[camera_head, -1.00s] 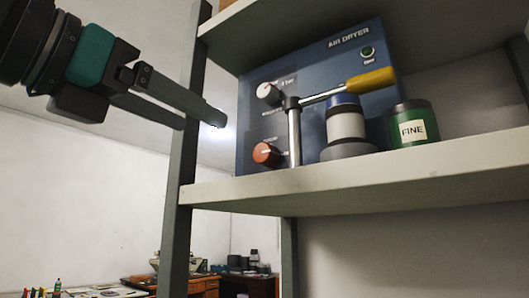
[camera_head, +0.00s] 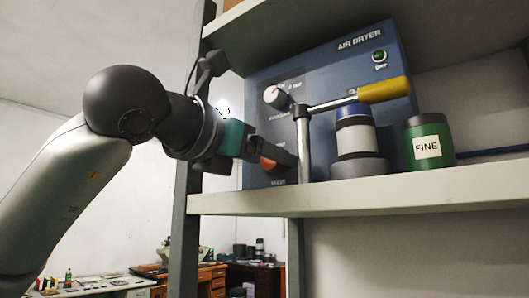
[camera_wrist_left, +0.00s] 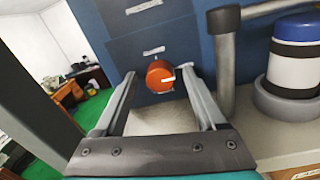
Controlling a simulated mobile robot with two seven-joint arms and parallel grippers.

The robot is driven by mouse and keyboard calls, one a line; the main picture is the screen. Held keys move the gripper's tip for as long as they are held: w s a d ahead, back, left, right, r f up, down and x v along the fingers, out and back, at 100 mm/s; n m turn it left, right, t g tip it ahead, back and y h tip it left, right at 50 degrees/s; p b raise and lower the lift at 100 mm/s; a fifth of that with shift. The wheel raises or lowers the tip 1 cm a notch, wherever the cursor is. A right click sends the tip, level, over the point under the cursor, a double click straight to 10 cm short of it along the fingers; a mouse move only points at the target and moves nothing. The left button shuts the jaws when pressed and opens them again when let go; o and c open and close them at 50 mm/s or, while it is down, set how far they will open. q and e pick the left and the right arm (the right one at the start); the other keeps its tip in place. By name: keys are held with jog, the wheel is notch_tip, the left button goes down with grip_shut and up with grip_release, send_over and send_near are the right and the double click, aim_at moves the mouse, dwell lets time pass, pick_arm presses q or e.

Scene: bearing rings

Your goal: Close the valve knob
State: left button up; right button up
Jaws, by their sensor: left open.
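The orange valve knob (camera_head: 268,164) is on the lower part of the blue air dryer panel (camera_head: 318,75). In the head view it is partly hidden behind my left gripper (camera_head: 288,156). In the left wrist view the whole round face of the knob (camera_wrist_left: 160,76) shows, with a pale pointer mark. My left gripper (camera_wrist_left: 155,78) is open, its two fingers reaching toward the panel with the knob between their tips in the picture. I cannot tell whether either finger touches it. My right gripper is not in view.
A metal post (camera_head: 304,150) with a yellow-handled lever (camera_head: 384,90) stands close right of the knob. A white-and-blue container (camera_head: 356,135) and a green FINE can (camera_head: 427,141) stand farther right on the shelf (camera_head: 400,188). A dark shelf upright (camera_head: 188,170) is left.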

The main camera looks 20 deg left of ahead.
pick_arm(q)
grip_shut()
dwell(0.6)
